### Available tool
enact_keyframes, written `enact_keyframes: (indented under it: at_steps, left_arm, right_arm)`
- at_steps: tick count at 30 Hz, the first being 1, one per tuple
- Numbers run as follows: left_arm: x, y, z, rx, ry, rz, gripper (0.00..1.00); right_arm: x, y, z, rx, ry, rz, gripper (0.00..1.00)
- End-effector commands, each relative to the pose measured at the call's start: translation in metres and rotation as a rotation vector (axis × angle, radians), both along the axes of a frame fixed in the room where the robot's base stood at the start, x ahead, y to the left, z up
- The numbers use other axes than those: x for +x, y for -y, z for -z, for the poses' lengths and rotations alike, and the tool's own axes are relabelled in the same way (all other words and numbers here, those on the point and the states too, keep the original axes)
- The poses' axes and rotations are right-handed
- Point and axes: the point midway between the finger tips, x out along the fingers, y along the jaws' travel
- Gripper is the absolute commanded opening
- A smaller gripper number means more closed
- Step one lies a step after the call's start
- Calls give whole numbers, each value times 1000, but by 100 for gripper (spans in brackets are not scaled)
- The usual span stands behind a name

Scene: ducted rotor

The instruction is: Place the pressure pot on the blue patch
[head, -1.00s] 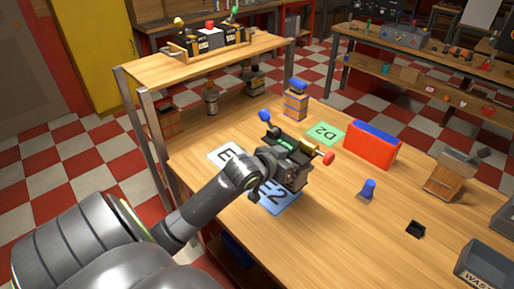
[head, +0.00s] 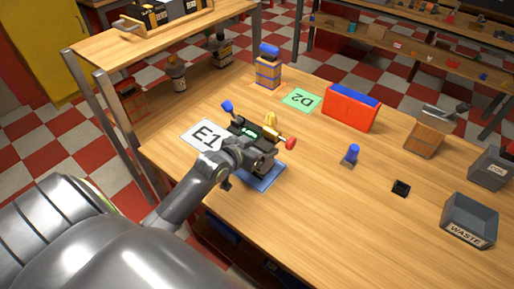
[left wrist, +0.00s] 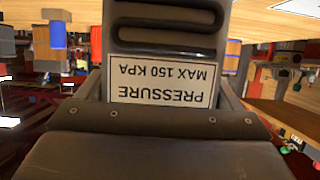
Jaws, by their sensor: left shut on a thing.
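The pressure pot (head: 264,160) is a dark unit with a blue knob at its left, a red knob at its right and a yellow part on top. My left gripper (head: 247,152) is shut on it. In the left wrist view its label (left wrist: 163,83), reading PRESSURE MAX 150 KPA, appears upside down close to the camera. The blue patch (head: 268,182) lies on the table, mostly hidden behind the pot and my gripper. The pot appears over the patch; whether its base touches the table I cannot tell. My right gripper is not in view.
White card E1 (head: 197,135) lies left of the pot, green card D2 (head: 301,98) behind. A red bin (head: 350,112), small blue-topped item (head: 351,154), black piece (head: 401,188) and WASTE bin (head: 470,221) stand right. The front table area is clear.

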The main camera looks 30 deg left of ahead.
Motion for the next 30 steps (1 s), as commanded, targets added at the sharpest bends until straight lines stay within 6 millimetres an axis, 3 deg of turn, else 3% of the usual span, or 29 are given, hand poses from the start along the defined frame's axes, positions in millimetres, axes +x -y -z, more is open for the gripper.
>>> enact_keyframes:
  at_steps: [3,14,15,18,26,30]
  left_arm:
    - [0,0,11,-1,2,0,50]
    - [0,0,14,1,4,0,50]
    - [0,0,16,0,1,0,88]
    - [0,0,16,0,1,0,100]
    - [0,0,12,1,1,0,100]
    - [-11,-1,9,1,0,-1,100]
  right_arm:
    - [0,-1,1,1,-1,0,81]
    - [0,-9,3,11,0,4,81]
    - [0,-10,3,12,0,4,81]
    - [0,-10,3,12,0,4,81]
    - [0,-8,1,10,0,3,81]
    - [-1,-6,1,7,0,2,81]
